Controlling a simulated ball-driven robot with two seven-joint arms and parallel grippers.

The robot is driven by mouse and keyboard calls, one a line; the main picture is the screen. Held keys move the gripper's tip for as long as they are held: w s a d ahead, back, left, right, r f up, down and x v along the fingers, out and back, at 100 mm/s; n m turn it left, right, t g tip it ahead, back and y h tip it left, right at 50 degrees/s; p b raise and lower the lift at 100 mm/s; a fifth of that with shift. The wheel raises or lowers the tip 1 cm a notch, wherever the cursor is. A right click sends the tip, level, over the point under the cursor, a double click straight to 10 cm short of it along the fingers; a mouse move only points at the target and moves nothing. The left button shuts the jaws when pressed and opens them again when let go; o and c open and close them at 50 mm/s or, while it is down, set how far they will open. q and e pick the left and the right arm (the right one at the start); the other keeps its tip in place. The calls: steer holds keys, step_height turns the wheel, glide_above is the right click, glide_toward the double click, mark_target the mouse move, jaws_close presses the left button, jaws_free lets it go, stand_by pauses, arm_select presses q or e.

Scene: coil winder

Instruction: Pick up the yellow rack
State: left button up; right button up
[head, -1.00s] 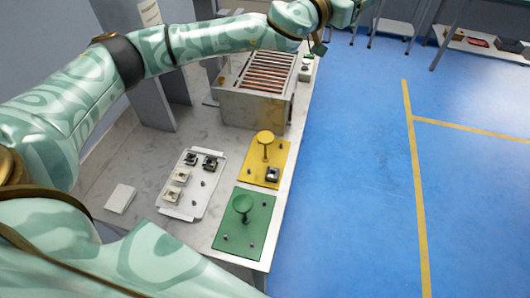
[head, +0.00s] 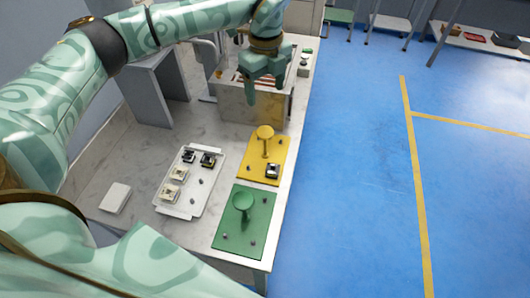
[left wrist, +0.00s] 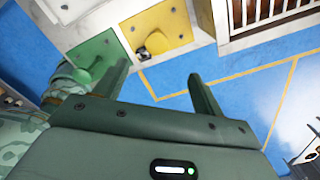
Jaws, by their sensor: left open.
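The yellow rack (head: 252,167) is a flat yellow plate with an upright knobbed handle (head: 265,133). It lies on the marble bench beyond the green rack, and a small dark-and-silver part (head: 272,171) sits on its near right side. It also shows near the top of the left wrist view (left wrist: 172,22). My left gripper (head: 264,95) is open and empty, pointing down in front of the metal box, above and beyond the yellow rack. Its two fingers (left wrist: 161,80) show apart in the left wrist view. My right gripper is not in view.
A green rack (head: 228,232) with a similar knob lies nearest. A white tray (head: 210,181) holding several small parts lies to the left, with a white block (head: 116,197) further left. A metal box with slats (head: 233,106) stands behind. Open blue floor (head: 350,180) lies right.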

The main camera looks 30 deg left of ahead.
mark_target(265, 131)
arm_select(q)
step_height(265, 131, down, 11)
steer(key=b, duration=0.2)
steer(key=shift+s+b, duration=0.1)
steer(key=shift+b, duration=0.25)
steer(key=f+b, duration=0.1)
steer(key=f, duration=0.4)
steer(key=shift+s+d+f+b, duration=0.1)
steer(key=shift+s+f+b, duration=0.1)
steer(key=shift+b, duration=0.2)
steer(key=shift+r, duration=0.15)
steer(key=shift+c, duration=1.2)
jaws_close()
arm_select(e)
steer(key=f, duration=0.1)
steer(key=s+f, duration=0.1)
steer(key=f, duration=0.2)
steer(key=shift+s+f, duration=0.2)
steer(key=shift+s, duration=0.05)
arm_select(q)
steer(key=shift+r, duration=0.1)
